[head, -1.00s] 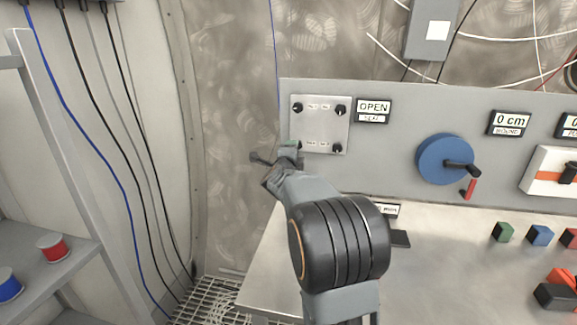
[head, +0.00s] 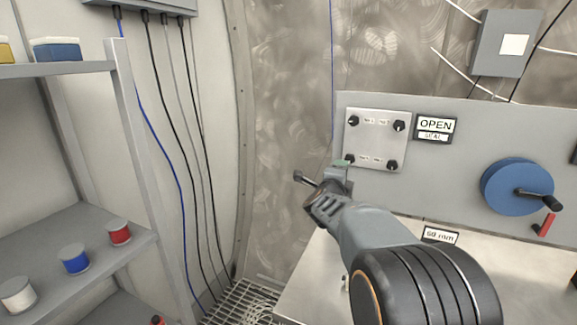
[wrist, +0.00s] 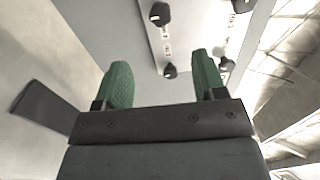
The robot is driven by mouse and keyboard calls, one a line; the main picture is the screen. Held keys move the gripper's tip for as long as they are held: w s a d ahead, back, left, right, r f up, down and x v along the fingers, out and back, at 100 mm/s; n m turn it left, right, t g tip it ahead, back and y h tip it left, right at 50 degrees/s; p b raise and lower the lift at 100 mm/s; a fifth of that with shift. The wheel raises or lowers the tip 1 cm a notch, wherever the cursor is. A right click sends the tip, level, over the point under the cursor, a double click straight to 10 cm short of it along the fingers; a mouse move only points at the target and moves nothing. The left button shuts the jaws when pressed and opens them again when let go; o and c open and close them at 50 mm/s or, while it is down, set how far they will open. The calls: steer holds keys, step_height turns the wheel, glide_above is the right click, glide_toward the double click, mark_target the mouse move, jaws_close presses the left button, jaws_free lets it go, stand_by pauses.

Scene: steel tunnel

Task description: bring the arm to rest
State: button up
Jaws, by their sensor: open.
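My gripper (head: 335,170) is in front of the lower left corner of the small knob plate, seen from behind my arm in the head view. In the wrist view my gripper (wrist: 160,82) shows two green finger pads set wide apart with nothing between them. The knob plate (head: 376,140) has a black knob near each corner. It also shows in the wrist view (wrist: 190,42), beyond the fingertips. Whether the gripper touches the plate cannot be told.
A grey panel carries an OPEN sign (head: 435,126) and a blue handwheel (head: 517,187). A steel bench (head: 310,285) lies below. At left a shelf (head: 75,240) holds red, blue and white spools. Cables (head: 178,130) run down the wall. A grated floor (head: 240,300) shows between shelf and bench.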

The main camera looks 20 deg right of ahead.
steer(key=w+a+f+n+y, duration=0.1)
steer(key=a+f+n+y, duration=0.55)
steer(key=n, duration=0.25)
steer(key=s+a+f+n+g+y+p, duration=0.1)
steer(key=s+a+f+n+g+y, duration=0.2)
steer(key=s+a+f+n+y, duration=0.4)
steer(key=s+a+r+n+g+p, duration=0.1)
steer(key=s+a+n+g+p, duration=0.1)
steer(key=s, duration=0.7)
steer(key=s+a+r+n+g+p, duration=0.1)
steer(key=s+a+n+g, duration=0.3)
steer(key=s+n, duration=0.5)
steer(key=shift+s+a+r+h+p, duration=0.25)
steer(key=shift+s+a+h+p, duration=0.15)
steer(key=shift+a+p, duration=0.6)
steer(key=shift+a, duration=0.2)
steer(key=shift+c, duration=0.3)
